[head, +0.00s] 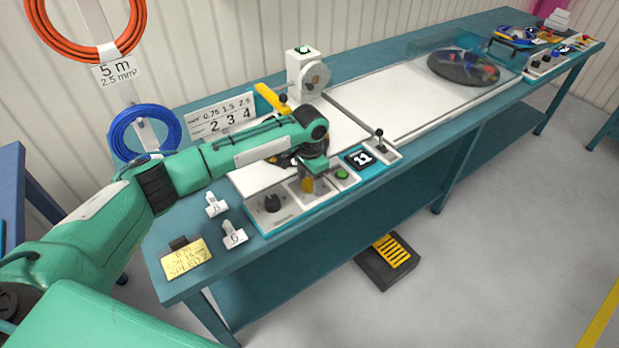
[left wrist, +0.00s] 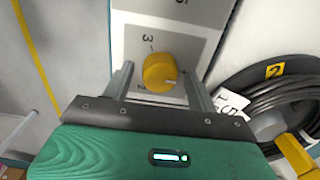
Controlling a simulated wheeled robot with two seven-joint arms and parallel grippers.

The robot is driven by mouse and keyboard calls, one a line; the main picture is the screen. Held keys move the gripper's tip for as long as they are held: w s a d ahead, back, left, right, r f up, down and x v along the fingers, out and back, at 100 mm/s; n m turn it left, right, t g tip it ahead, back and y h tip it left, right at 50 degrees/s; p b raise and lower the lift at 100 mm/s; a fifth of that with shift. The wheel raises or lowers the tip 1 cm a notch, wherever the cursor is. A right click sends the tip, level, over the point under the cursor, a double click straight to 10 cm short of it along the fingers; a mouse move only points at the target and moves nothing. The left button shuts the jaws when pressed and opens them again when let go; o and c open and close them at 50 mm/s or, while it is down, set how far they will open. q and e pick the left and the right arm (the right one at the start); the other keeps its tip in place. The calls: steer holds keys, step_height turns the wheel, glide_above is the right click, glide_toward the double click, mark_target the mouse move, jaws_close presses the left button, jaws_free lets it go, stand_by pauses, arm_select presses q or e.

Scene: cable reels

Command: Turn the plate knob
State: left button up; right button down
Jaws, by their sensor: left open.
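The yellow knob (left wrist: 159,72) sits on a grey label panel with the digits 3 and 2 beside it. A pale mark on the knob faces the right side of the left wrist view. My left gripper (left wrist: 160,78) is open, with one finger on each side of the knob. Gaps show between the fingers and the knob, so it is not gripped. In the head view the yellow knob (head: 307,185) shows partly under my left gripper (head: 312,180) on the front control panel. My right gripper is not in view.
A black knob (head: 272,203) and a green button (head: 342,173) flank the yellow knob. A small lever (head: 379,138) stands further right. A black cable coil (left wrist: 285,100) lies close beside the gripper. Two white tags and a yellow note (head: 186,257) lie on the bench at left.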

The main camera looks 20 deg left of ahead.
arm_select(q)
steer(key=shift+c, duration=0.5)
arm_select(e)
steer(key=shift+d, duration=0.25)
arm_select(q)
steer(key=c, duration=0.9)
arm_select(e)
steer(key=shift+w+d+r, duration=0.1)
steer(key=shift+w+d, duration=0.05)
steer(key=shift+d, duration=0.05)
arm_select(q)
steer(key=shift+r, duration=0.1)
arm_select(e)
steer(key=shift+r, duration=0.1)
